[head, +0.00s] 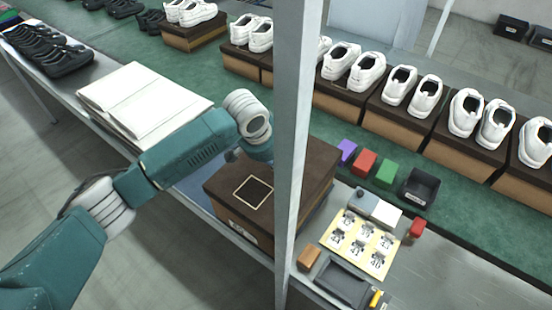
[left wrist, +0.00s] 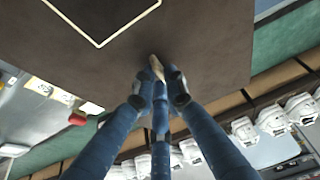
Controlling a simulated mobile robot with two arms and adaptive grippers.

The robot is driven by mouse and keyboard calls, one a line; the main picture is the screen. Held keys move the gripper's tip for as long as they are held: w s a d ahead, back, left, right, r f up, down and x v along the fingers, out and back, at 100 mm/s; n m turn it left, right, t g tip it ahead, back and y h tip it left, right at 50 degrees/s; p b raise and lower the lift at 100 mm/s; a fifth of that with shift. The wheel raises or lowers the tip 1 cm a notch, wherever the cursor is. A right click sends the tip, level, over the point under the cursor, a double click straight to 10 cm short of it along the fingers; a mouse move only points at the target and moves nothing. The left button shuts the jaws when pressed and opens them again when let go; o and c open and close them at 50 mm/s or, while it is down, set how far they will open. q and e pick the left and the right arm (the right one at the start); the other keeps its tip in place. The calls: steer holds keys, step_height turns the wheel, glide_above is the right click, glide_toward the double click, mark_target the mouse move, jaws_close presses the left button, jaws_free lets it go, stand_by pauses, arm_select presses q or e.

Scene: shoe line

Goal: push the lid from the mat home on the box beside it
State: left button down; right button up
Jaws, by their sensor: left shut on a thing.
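The dark brown lid (head: 285,172) with a pale square outline lies over the brown box (head: 258,238), which has a white label low on its side. I cannot tell whether the lid is fully down all round. A blue-grey mat (head: 192,190) shows at the left of the box, with no lid visible on it. My left gripper reaches down at the lid's far left edge, mostly hidden in the head view. In the left wrist view, my left gripper (left wrist: 160,78) is closed at the lid (left wrist: 200,35); the exact grip is unclear. My right gripper is not in view.
A grey upright post (head: 294,120) hides part of the box and lid. White papers (head: 145,100) lie at left. A size-card panel (head: 360,242), coloured blocks and a dark tray (head: 345,283) are at right. Shoes on boxes line the green belt (head: 320,130) behind.

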arm_select(q)
steer(key=shift+f, duration=0.55)
stand_by(0.4)
steer(key=shift+f+b, duration=0.65)
steer(key=shift+f, duration=0.8)
steer(key=c, duration=1.7)
jaws_free()
steer(key=v, duration=1.2)
steer(key=shift+s, duration=0.1)
